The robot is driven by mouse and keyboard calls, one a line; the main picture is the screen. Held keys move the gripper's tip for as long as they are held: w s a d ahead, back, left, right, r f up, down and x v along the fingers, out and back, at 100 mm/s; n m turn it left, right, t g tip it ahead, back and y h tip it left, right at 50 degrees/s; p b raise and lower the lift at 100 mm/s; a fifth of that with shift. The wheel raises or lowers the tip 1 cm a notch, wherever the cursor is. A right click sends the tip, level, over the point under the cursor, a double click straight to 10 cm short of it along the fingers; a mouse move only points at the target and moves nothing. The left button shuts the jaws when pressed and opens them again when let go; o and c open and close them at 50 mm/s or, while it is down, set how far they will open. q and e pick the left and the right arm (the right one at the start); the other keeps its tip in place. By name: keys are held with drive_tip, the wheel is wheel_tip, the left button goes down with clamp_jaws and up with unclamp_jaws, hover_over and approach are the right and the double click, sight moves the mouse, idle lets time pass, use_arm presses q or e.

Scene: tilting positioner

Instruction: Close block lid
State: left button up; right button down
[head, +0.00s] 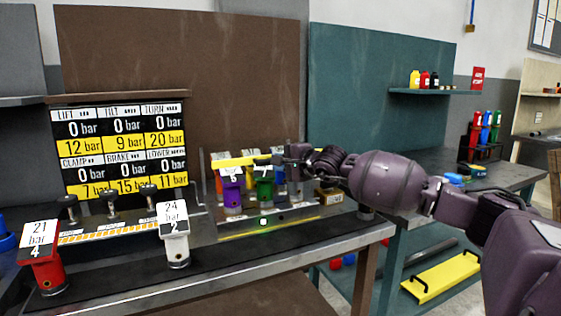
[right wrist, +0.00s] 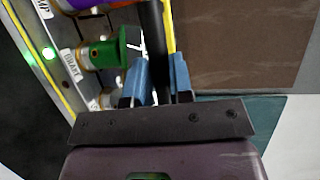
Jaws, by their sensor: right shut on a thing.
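The valve block (head: 265,222) stands on the bench in the middle of the head view, with a purple valve (head: 231,190) and a green valve (head: 264,188) on it. A clear lid with a yellow strip (head: 238,160) along its upper edge appears raised over the valves; its exact tilt is hard to tell. My right gripper (head: 298,153) is at the right end of this strip. In the right wrist view its blue fingers (right wrist: 159,78) are shut on a black bar (right wrist: 155,30), apparently the lid's handle. The green valve (right wrist: 103,53) is left of the fingers. My left gripper is not in view.
A pressure board (head: 125,150) stands behind the bench at left. A red valve labelled 4 (head: 42,272) and a white one labelled 2 (head: 174,248) stand in front of it. A small brown box (head: 328,196) is right of the block.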

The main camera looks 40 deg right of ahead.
drive_tip(key=c, duration=1)
unclamp_jaws()
wheel_tip(320, 180, down, 2)
drive_tip(key=shift+f, duration=0.1)
drive_tip(key=shift+s+r, duration=0.1)
drive_tip(key=shift+r, duration=0.15)
drive_tip(key=shift+s+d+r+p, duration=0.15)
drive_tip(key=shift+s+r+p, duration=0.4)
drive_tip(key=shift+s, duration=1.2)
drive_tip(key=shift+s+d+r+p, duration=0.2)
drive_tip(key=shift+s+p, duration=0.7)
drive_tip(key=shift+s, duration=0.85)
drive_tip(key=shift+s+d+r+p, duration=0.1)
drive_tip(key=shift+s+r+p, duration=0.5)
drive_tip(key=shift+s, duration=1.15)
drive_tip(key=shift+f, duration=0.2)
